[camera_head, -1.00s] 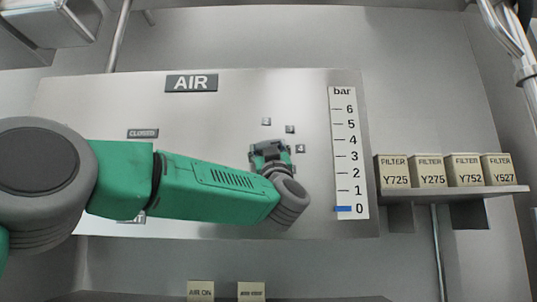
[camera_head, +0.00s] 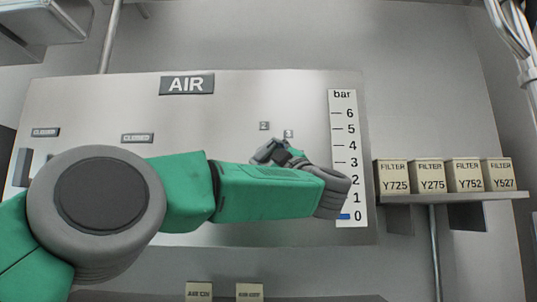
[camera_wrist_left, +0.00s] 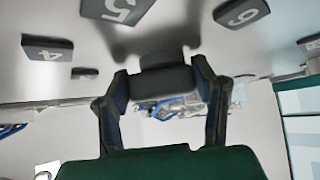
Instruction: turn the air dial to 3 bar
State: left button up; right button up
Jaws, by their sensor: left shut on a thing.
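The air dial is hidden behind my gripper in the head view. In the left wrist view, a dark grey dial knob (camera_wrist_left: 163,82) sits between the fingers. My left gripper (camera_head: 268,152) is shut on the knob, and its fingers show on both sides of it in the left wrist view (camera_wrist_left: 160,75). My right gripper is not in view.
The AIR sign (camera_head: 187,84) is on the metal panel (camera_head: 235,95). A shelf (camera_head: 450,196) at the right holds several filter boxes. Two small labels (camera_head: 199,291) stand below the panel. Pipes (camera_head: 510,45) run at the upper right.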

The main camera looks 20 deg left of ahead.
pick_arm(q)
jog(key=shift+f, duration=0.1)
dwell(0.3)
jog(key=o, duration=1.2)
jog(key=shift+s, duration=0.1)
jog(key=shift+c, duration=0.2)
jog(key=shift+s+d, duration=0.1)
jog(key=shift+s, duration=0.05)
jog(key=shift+d, duration=0.1)
jog(key=shift+d+f, duration=0.15)
jog(key=shift+d, duration=0.1)
jog(key=v, duration=1.1)
jog(key=shift+s+d, duration=0.15)
jog(key=shift+s, duration=0.05)
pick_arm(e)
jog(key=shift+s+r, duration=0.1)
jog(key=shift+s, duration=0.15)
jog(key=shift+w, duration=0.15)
